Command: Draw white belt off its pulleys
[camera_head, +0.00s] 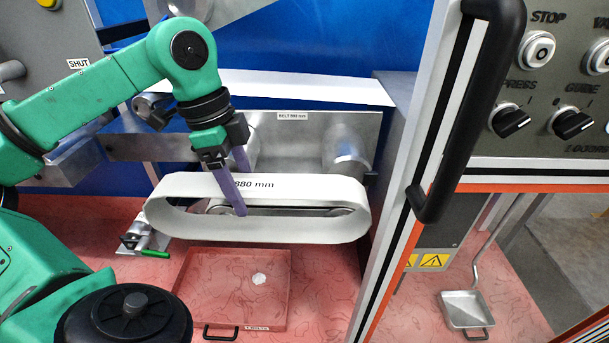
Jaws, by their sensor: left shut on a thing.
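The white belt (290,184), a wide loop marked "880 mm", hangs stretched out sideways in the middle of the head view. My left gripper (240,205) comes down from the upper left and is shut on the belt's upper run, left of centre. One purple finger crosses in front of the lettering and reaches into the loop. A grey bar shows through the loop. My right gripper is out of view.
A reddish tray (236,255) with a white piece in it lies below the belt. A green-handled tool (146,247) lies left of it. A door frame with a black handle (470,110) stands close on the right, beside a knob panel (545,80).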

